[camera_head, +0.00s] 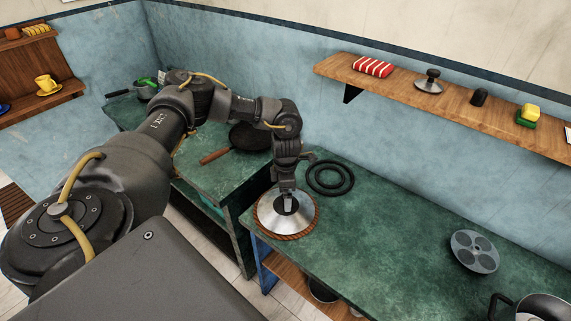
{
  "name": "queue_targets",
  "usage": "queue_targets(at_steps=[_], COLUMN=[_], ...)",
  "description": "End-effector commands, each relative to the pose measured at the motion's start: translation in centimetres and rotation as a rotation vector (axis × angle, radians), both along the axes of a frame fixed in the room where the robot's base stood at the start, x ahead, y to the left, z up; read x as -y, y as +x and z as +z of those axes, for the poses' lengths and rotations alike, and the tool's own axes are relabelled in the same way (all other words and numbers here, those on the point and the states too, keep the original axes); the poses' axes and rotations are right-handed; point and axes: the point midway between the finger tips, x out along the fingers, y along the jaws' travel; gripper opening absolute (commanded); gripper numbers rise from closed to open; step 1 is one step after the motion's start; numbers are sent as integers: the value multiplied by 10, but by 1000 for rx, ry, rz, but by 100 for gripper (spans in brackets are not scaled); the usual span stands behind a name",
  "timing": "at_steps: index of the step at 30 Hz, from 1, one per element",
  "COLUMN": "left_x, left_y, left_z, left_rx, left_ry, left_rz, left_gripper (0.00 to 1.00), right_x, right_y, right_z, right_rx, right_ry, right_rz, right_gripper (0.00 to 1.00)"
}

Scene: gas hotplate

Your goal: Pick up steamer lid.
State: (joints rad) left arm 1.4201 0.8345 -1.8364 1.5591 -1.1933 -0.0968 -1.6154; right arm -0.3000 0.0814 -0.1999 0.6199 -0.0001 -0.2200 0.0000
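The steamer lid (268,216) is a shiny silver cone with a brown braided-looking rim. It is at the near left corner of the green counter, and I cannot tell whether it rests on the top or is slightly above it. My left gripper (288,203) points straight down at the lid's centre, over a dark round patch where the knob would be. The knob is mostly hidden by the gripper, and I cannot tell whether the fingers are open or shut on it. My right gripper is not in view.
Black rings (330,178) lie just right of the lid. A grey disc with round hollows (474,252) and a pot (541,308) are farther right. A dark pan (249,137) is on the left counter. A wooden shelf (452,97) holds small items.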

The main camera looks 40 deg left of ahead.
Motion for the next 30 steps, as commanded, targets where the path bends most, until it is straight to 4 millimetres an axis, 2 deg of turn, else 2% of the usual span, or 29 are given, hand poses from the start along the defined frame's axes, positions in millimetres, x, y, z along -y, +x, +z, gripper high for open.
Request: queue_targets(at_steps=[4, 7, 11, 16, 24, 25, 30], left_x=[0, 0, 1, 0, 1, 1, 0], left_y=[0, -1, 0, 1, 1, 1, 1], left_z=[-3, -8, -26, -49, -54, -54, -54], left_rx=[0, -3, -4, -1, 1, 1, 1], left_ry=[0, 0, 1, 0, -1, -1, -1], left_rz=[1, 1, 2, 2, 0, 1, 1], left_gripper=[100, 100, 100, 100, 100, 99, 76], right_x=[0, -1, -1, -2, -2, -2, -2], right_y=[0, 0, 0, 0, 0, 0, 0], right_z=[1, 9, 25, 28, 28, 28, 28], right_rx=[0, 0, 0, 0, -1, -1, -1], right_ry=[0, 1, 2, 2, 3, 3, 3], right_rz=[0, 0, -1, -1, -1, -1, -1], right_gripper=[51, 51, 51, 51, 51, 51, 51])
